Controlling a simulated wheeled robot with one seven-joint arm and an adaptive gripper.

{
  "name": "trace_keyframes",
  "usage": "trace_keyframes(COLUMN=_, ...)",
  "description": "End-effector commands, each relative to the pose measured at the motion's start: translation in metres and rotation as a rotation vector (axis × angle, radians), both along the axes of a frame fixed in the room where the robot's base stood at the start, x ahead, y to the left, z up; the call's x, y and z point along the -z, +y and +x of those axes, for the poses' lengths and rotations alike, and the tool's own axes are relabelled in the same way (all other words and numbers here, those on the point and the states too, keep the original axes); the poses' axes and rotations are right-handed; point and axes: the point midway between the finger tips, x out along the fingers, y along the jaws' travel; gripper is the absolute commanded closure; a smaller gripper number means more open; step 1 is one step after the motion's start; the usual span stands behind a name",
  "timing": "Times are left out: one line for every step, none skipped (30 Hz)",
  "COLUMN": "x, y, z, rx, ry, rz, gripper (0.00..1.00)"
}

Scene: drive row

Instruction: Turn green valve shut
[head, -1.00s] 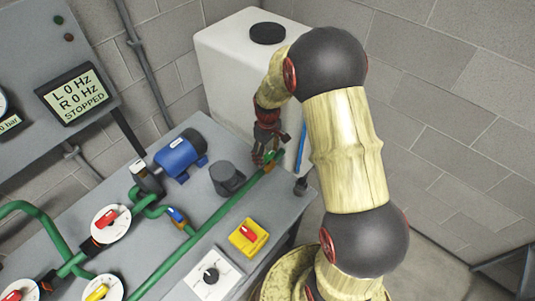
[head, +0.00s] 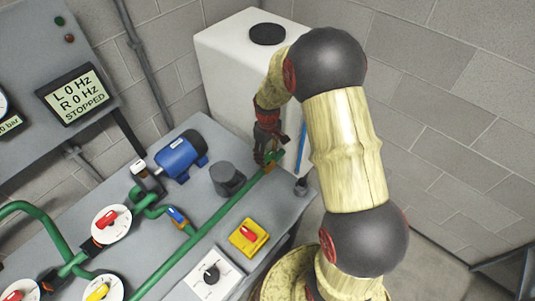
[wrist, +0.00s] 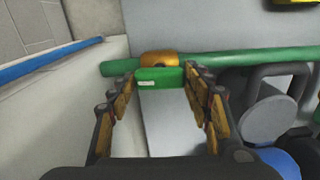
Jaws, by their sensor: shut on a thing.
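The green valve has a brass-coloured body (wrist: 158,59) on the green pipe (wrist: 255,57), with a short green handle (wrist: 160,77) in front of it in the wrist view. The handle lies roughly along the pipe's line in that view. My gripper (wrist: 160,80) is shut on the handle, with one finger at each end of it. In the head view my gripper (head: 267,155) is at the bench's far end, and it partly hides the valve. The green pipe also shows there (head: 215,220).
A white tank (head: 228,62) stands close behind my gripper. A blue pipe (wrist: 50,60) runs beside it. A dark grey cylinder (head: 228,178), a blue motor (head: 180,155), a yellow box with a red switch (head: 248,238) and a blue-handled valve (head: 177,216) are on the bench.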

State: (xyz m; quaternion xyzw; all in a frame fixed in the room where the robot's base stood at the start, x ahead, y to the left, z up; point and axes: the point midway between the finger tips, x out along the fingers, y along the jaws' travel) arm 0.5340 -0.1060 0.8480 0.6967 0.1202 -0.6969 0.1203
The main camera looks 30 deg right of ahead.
Motion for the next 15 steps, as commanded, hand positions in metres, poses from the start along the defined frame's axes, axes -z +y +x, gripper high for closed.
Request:
trace_keyframes(x=-0.0011, y=-0.0001, z=-0.0002, rx=0.02, ry=0.001, rz=0.0, gripper=0.76)
trace_keyframes(x=-0.0013, y=-0.0001, z=-0.0003, rx=0.036, ry=0.001, rz=0.0, gripper=0.76)
trace_keyframes(x=-0.0015, y=-0.0001, z=-0.0003, rx=0.059, ry=0.001, rz=0.0, gripper=0.76)
trace_keyframes(x=-0.0016, y=0.0, z=-0.0003, rx=0.077, ry=0.001, rz=0.0, gripper=0.76)
trace_keyframes(x=-0.0017, y=0.0, z=-0.0004, rx=0.099, ry=0.001, rz=0.001, gripper=0.76)
trace_keyframes(x=-0.0018, y=0.0, z=-0.0004, rx=0.129, ry=0.001, rz=0.0, gripper=0.76)
trace_keyframes(x=-0.0019, y=0.0, z=-0.0004, rx=0.153, ry=0.001, rz=0.0, gripper=0.76)
trace_keyframes(x=-0.0019, y=-0.0001, z=-0.0005, rx=0.178, ry=0.001, rz=0.0, gripper=0.76)
trace_keyframes(x=-0.0018, y=-0.0001, z=-0.0005, rx=0.213, ry=0.001, rz=0.0, gripper=0.76)
trace_keyframes(x=-0.0018, y=0.0, z=-0.0006, rx=0.241, ry=0.001, rz=0.001, gripper=0.76)
trace_keyframes(x=-0.0017, y=0.0, z=-0.0007, rx=0.269, ry=0.002, rz=0.0, gripper=0.76)
trace_keyframes(x=-0.0016, y=0.0, z=-0.0009, rx=0.307, ry=0.002, rz=0.0, gripper=0.76)
trace_keyframes(x=-0.0016, y=0.0, z=-0.0009, rx=0.336, ry=0.002, rz=0.0, gripper=0.76)
trace_keyframes(x=-0.0016, y=0.0, z=-0.0009, rx=0.364, ry=0.002, rz=0.0, gripper=0.76)
trace_keyframes(x=-0.0017, y=0.0, z=-0.0008, rx=0.403, ry=0.002, rz=0.0, gripper=0.76)
